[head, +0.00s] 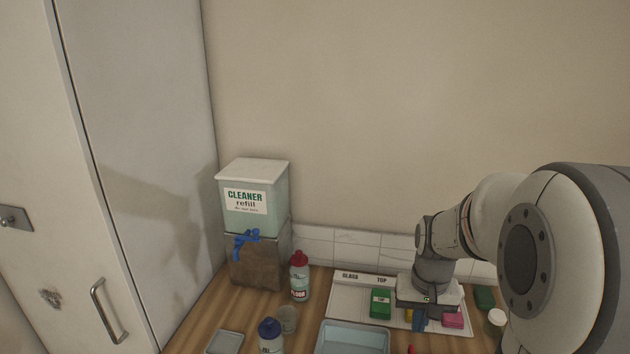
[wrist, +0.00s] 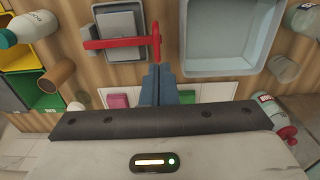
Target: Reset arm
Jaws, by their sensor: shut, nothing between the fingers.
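My gripper (head: 420,322) points down over the white labelled tray (head: 345,300) at the back of the wooden counter. In the wrist view my gripper's blue-grey fingers (wrist: 158,75) are together, with nothing between them. A red-handled tool (wrist: 125,42) lies just beyond the fingertips, partly across a grey pad; I cannot tell its distance from them. A green block (head: 380,303) and a pink block (head: 453,320) sit in the white tray on either side of my gripper. My arm reaches in from the right and hides part of the counter.
A cleaner refill dispenser (head: 255,205) with a blue tap stands at the back left. A red-capped bottle (head: 299,277), a glass (head: 287,319) and a blue-capped bottle (head: 270,337) stand near it. A pale blue basin (head: 352,326) is in front. A cabinet is left.

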